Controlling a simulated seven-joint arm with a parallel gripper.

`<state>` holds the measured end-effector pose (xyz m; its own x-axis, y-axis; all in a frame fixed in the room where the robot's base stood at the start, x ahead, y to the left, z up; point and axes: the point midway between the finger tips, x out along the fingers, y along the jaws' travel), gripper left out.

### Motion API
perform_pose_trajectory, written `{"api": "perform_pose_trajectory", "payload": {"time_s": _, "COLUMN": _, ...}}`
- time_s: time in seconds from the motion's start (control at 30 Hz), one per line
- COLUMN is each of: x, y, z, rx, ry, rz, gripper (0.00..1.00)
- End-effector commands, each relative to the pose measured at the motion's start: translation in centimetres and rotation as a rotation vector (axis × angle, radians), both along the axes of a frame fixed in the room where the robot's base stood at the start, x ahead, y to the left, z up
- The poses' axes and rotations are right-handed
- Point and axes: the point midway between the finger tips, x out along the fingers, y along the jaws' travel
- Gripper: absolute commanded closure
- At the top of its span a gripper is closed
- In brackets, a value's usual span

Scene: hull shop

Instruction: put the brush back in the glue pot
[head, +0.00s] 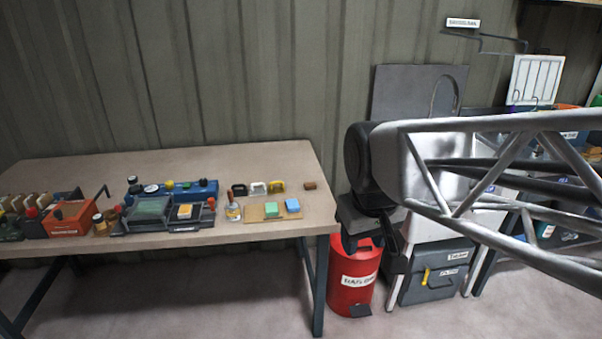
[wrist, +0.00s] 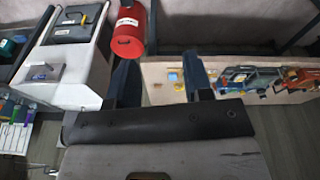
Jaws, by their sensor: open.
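A small pale pot with a label (head: 233,212), which looks like the glue pot, stands near the front of the table, right of centre. A dark reddish upright piece (head: 230,194) shows at its rim; I cannot tell whether it is the brush handle. No separate brush can be made out. My gripper (head: 372,250) is open and points down, right of the table's right end and in front of the red bin. In the wrist view my gripper (wrist: 161,83) has its two fingers apart with nothing held between them. The pot is too small to identify there.
The table (head: 120,170) holds a board with green and blue blocks (head: 272,210), clamps (head: 258,188), a brown block (head: 310,185), a blue rack (head: 185,190) and an orange toolbox (head: 70,218). A red bin (head: 352,280) and grey case (head: 437,285) stand below. The table's back is clear.

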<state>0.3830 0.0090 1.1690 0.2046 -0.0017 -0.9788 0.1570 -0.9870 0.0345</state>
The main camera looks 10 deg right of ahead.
Motion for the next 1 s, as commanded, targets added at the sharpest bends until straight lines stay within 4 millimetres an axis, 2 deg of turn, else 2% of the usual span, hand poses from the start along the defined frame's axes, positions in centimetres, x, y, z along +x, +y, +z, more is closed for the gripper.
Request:
{"api": "perform_pose_trajectory", "payload": {"time_s": 0.03, "x": -1.5, "y": -0.3, "z": -0.5, "rx": 0.005, "ry": -0.006, "rz": -0.033, "gripper": 0.54}}
{"api": "perform_pose_trajectory", "payload": {"time_s": 0.1, "x": -3.1, "y": -0.6, "z": -1.2, "rx": 0.012, "ry": -0.012, "rz": -0.075, "gripper": 0.54}}
{"api": "perform_pose_trajectory", "payload": {"time_s": 0.3, "x": -6.0, "y": -1.2, "z": -2.6, "rx": 0.027, "ry": -0.026, "rz": -0.157, "gripper": 0.54}}
{"api": "perform_pose_trajectory", "payload": {"time_s": 0.47, "x": -6.8, "y": -1.3, "z": -3.1, "rx": 0.03, "ry": -0.027, "rz": -0.179, "gripper": 0.54}}
{"api": "perform_pose_trajectory", "payload": {"time_s": 1.0, "x": -6.8, "y": -1.3, "z": -3.0, "rx": 0.03, "ry": -0.027, "rz": -0.179, "gripper": 0.54}}
